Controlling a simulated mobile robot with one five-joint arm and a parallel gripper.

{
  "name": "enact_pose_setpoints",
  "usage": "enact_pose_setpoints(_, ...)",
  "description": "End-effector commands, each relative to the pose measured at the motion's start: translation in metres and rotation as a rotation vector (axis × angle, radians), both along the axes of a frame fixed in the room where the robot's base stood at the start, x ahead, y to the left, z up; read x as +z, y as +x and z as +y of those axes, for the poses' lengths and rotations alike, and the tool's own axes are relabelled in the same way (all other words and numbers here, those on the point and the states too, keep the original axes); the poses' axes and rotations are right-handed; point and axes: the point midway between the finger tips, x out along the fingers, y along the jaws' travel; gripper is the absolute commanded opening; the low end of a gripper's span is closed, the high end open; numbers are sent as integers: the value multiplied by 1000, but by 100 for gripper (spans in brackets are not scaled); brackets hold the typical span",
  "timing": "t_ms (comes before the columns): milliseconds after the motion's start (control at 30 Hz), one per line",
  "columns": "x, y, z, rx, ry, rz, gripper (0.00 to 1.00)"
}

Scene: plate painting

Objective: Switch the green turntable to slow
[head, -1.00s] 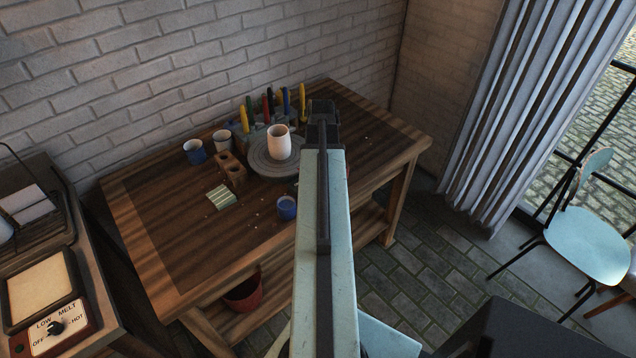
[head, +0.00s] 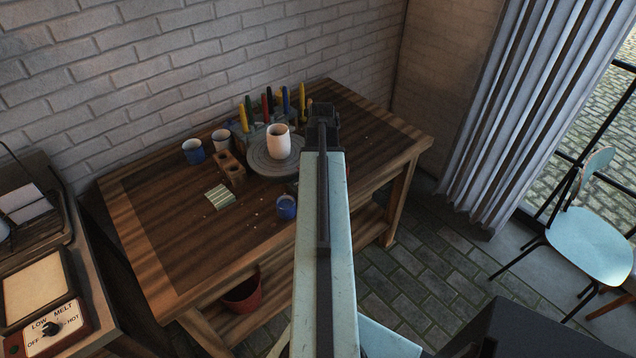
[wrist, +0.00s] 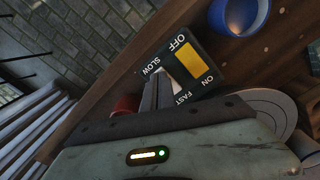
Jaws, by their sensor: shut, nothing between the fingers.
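A dark green control box (wrist: 212,62) shows in the wrist view, with a yellow OFF/ON switch (wrist: 191,66) and a pale switch (wrist: 182,78) between the words SLOW and FAST. My gripper (wrist: 157,80) is shut and empty, its fingers over the box's near edge by SLOW, beside the pale switch. Fingertip contact is unclear, and the fingers partly cover the pale switch. In the head view, a grey turntable (head: 262,167) carries a white cup (head: 279,141); my gripper (head: 322,116) is just right of it. My arm mostly hides the box there.
A blue cup (head: 286,207) stands near the table's front edge, close to the box; it also shows in the wrist view (wrist: 243,15). The front-left tabletop is clear.

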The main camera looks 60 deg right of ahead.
Motion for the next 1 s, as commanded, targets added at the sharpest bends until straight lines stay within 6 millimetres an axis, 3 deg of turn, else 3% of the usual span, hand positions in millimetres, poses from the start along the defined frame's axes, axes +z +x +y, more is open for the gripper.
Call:
enact_pose_setpoints(167,3,0,0,0,0,0,0)
enact_pose_setpoints(833,66,0,0,0,0,0,0)
enact_pose_setpoints(1000,72,0,0,0,0,0,0)
